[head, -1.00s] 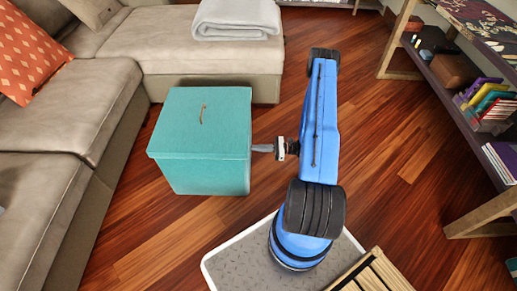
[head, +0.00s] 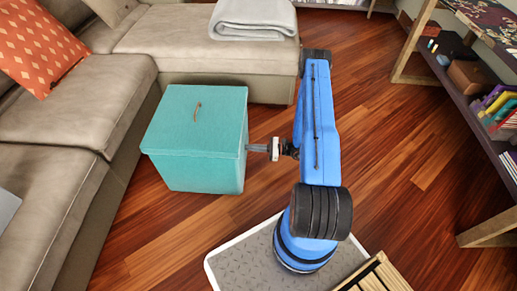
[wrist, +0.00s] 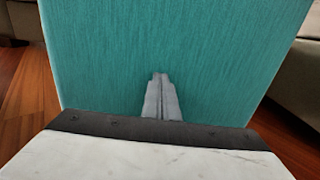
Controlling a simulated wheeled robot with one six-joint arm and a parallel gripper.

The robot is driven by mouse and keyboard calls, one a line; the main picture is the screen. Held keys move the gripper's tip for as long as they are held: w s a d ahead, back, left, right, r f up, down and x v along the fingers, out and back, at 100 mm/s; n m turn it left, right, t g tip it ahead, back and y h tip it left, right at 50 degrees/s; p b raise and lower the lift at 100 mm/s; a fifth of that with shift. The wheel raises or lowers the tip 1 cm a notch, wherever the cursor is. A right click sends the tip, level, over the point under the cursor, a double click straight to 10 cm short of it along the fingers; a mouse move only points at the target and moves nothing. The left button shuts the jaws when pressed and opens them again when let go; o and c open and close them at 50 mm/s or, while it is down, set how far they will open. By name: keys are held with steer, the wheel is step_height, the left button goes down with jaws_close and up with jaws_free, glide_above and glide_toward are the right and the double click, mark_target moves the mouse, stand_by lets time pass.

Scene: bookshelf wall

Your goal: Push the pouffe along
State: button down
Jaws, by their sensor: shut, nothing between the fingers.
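The pouffe (head: 197,130) is a teal fabric cube with a lid and a small brown tab on top. It stands upright on the wooden floor, in the nook of the L-shaped sofa. My gripper (head: 251,148) is shut and empty, level with the pouffe's right side, with its tips at or against that side. In the wrist view the shut fingers (wrist: 161,98) point straight at the teal side (wrist: 200,50), which fills most of the picture. I cannot tell for sure whether the tips touch the fabric.
The sofa (head: 75,155) runs along the left, and its chaise (head: 175,45) lies behind the pouffe with a folded grey blanket (head: 253,18) on it. A bookshelf (head: 475,90) stands at the right. Bare floor (head: 400,180) lies between my arm and the shelf.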

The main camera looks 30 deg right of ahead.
steer(key=x, duration=1.4)
steer(key=v, duration=1.4)
